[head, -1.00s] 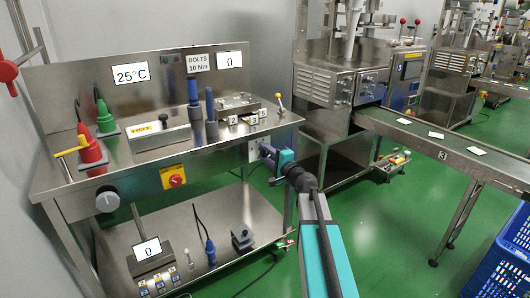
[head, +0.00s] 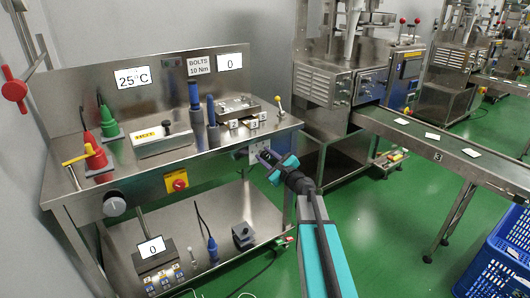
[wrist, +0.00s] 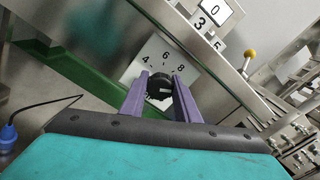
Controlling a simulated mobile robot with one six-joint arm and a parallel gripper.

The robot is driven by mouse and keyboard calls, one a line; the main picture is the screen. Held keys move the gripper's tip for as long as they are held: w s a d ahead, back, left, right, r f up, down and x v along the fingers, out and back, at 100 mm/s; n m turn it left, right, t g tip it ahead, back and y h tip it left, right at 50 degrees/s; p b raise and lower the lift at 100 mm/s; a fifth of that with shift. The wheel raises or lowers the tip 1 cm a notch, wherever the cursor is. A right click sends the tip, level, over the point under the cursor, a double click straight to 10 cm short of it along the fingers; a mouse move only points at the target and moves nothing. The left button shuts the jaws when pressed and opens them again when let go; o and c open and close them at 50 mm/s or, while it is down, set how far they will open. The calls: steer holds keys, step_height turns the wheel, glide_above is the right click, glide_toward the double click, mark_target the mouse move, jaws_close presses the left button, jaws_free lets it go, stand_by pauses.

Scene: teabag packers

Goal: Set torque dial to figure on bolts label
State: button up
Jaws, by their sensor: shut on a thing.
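The torque dial is a black knob (wrist: 159,87) on a white plate (wrist: 150,62) with figures; 4, 6 and 8 are readable in the wrist view. My gripper (wrist: 160,88) is shut on the knob, one purple finger on each side. A pale mark shows on the knob, but I cannot tell which figure it points at. In the head view my gripper (head: 264,157) is at the plate on the bench's right end, hiding the knob. The bolts label (head: 199,67) on the back panel reads "BOLTS 10 Nm".
A display (head: 230,61) beside the label reads 0; another display (head: 132,77) reads 25°C. The steel bench (head: 160,172) carries blue, green and red tools and a box marked HOT (head: 160,140). A conveyor (head: 410,130) and blue crate (head: 495,255) stand right.

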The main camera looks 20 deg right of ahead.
steer(key=shift+m+p, duration=1)
steer(key=shift+m, duration=0.6)
steer(key=o, duration=1.1)
steer(key=shift+c, duration=0.2)
steer(key=shift+s, duration=0.1)
steer(key=s+d, duration=0.2)
steer(key=s, duration=1.1)
steer(key=shift+s+d+p, duration=0.25)
steer(key=shift+p, duration=0.05)
